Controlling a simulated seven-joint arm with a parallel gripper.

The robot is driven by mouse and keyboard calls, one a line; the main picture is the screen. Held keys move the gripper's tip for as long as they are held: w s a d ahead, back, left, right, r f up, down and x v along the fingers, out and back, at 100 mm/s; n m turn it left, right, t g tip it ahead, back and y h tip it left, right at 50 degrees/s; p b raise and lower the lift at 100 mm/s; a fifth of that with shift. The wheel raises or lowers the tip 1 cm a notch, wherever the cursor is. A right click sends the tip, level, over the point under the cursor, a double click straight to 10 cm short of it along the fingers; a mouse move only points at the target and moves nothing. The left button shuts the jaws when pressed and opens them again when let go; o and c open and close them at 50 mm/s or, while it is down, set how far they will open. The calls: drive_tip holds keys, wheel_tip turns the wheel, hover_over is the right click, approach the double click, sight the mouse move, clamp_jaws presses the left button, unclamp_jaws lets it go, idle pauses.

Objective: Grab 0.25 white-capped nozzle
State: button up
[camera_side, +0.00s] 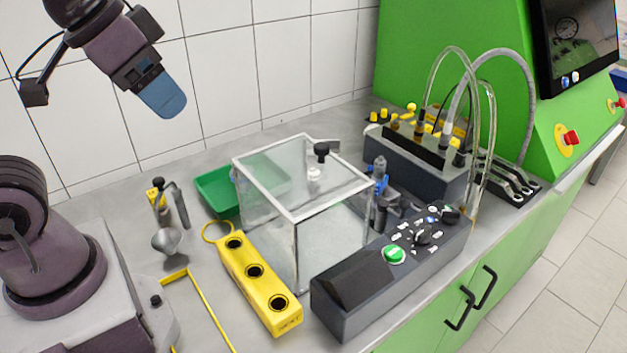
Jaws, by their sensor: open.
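My gripper (163,97), with blue fingers, hangs in the air at the upper left in front of the tiled wall. It is open and holds nothing; it is apart from everything on the bench. Several small yellow nozzle-like parts (384,116) stand at the back of the bench by the green machine. I cannot make out a white cap or a 0.25 marking on any of them. A small white piece (314,174) shows at the clear box under a black knob; I cannot tell what it is.
A clear box (297,205) with a white-edged lid stands mid-bench. Around it are a green tray (214,192), a yellow three-hole block (245,270), a dark control panel (345,292) and a dark block with looping hoses (412,165). A metal funnel-like piece (166,240) stands left.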

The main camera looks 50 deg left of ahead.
drive_tip(key=w+a+r+n+h, duration=0.2)
drive_tip(key=w+n, duration=0.4)
drive_tip(key=n, duration=0.1)
drive_tip(key=w+a+r+n+h, duration=0.1)
drive_tip(key=w+r+n+h, duration=0.15)
drive_tip(key=w+n, duration=0.3)
drive_tip(key=w+a+n+t+h, duration=0.25)
drive_tip(key=w+a+n, duration=0.25)
drive_tip(key=a+n, duration=0.3)
drive_tip(key=w+a+n+t+h, duration=0.1)
drive_tip(key=w+a+n+t, duration=0.3)
drive_tip(key=a+n, duration=0.45)
wheel_tip(320, 180, down, 32)
drive_tip(key=w+a, duration=0.1)
drive_tip(key=shift+g, duration=0.45)
drive_tip(key=x, duration=1.2)
drive_tip(key=shift+w+f, duration=0.25)
drive_tip(key=shift+f, duration=0.25)
drive_tip(key=c, duration=1)
